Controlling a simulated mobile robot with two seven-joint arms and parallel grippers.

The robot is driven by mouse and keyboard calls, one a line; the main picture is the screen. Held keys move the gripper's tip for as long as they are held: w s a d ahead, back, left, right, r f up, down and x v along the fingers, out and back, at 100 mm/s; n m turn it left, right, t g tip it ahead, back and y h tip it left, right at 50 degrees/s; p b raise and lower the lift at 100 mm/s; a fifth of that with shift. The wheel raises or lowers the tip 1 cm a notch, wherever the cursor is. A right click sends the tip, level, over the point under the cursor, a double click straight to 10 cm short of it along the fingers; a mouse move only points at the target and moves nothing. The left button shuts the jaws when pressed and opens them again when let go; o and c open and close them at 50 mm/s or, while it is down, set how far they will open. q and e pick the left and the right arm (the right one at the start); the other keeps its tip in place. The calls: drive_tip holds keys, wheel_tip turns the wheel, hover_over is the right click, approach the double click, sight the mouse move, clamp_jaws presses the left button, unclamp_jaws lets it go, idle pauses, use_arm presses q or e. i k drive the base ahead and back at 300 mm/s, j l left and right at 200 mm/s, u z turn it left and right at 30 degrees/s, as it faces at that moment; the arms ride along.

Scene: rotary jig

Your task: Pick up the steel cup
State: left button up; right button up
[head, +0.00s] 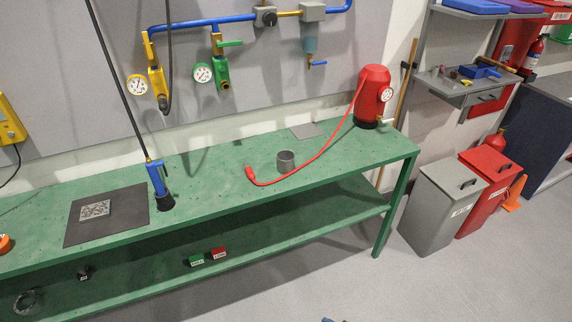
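The steel cup (286,161) is a small dark grey cylinder standing upright on the green bench (225,190), right of its middle. A red hose (318,156) curves around its front and right side, ending in a nozzle (249,172) to the cup's left. I cannot tell whether the hose touches the cup. Neither of my grippers can be made out in the head view. Only a small dark and blue bit of something shows at the bottom edge, too cut off to identify.
A red tank (372,97) stands at the bench's back right, joined to the hose. A flat grey plate (307,131) lies behind the cup. A blue-handled tool (158,185) hangs on a cable by a dark mat (84,229). Grey (433,207) and red bins (486,190) stand right.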

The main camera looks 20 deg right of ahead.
sight(285, 158)
drive_tip(key=i+l+u, duration=0.2)
drive_tip(key=l, duration=0.2)
drive_tip(key=l+u, duration=0.25)
drive_tip(key=l, duration=0.15)
drive_tip(key=i+l+u, duration=0.2)
drive_tip(key=l, duration=0.25)
drive_tip(key=k, duration=0.1)
